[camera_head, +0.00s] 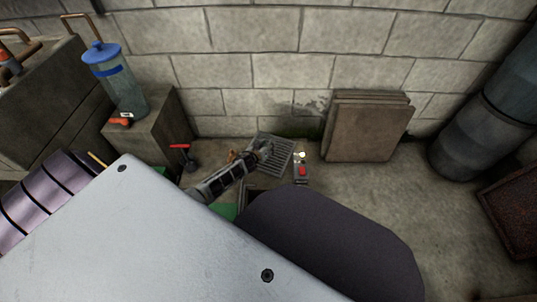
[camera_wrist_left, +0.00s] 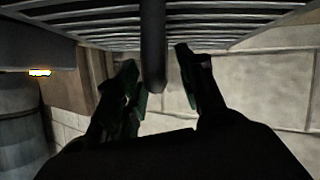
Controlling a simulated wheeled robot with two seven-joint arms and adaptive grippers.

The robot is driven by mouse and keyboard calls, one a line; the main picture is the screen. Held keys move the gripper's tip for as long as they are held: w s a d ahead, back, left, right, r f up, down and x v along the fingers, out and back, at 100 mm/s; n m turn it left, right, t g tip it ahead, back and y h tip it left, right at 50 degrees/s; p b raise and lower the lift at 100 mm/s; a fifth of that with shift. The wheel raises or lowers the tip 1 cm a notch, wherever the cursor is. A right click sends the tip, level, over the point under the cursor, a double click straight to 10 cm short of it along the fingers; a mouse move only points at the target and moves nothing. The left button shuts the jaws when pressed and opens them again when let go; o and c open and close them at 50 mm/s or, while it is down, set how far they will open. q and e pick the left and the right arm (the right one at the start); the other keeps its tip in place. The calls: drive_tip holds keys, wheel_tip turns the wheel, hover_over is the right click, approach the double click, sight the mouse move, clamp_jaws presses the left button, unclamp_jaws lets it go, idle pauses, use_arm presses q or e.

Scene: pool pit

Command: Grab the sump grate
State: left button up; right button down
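The sump grate (camera_head: 280,160) is a grey slatted panel on the floor near the back wall in the head view. Its slats (camera_wrist_left: 230,22) also fill the top of the left wrist view. A dark bar (camera_wrist_left: 153,40) stands out from the slats there, like a handle. My left gripper (camera_head: 262,151) is at the grate's upper left part. In the left wrist view its two fingers (camera_wrist_left: 156,68) are apart, one on each side of the bar, with gaps visible. Whether the grate is flat or tilted is hard to tell. My right gripper is not in view.
A small box with a red button (camera_head: 302,171) sits right of the grate. Brown boards (camera_head: 362,130) lean on the wall. A red-handled valve (camera_head: 188,158) stands left. A blue-topped canister (camera_head: 118,80) is on a concrete block.

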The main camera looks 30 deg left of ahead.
use_arm(q)
drive_tip(key=shift+w+f, duration=0.25)
drive_tip(key=shift+w, duration=0.2)
drive_tip(key=shift+c, duration=0.5)
clamp_jaws()
drive_tip(key=shift+r, duration=0.1)
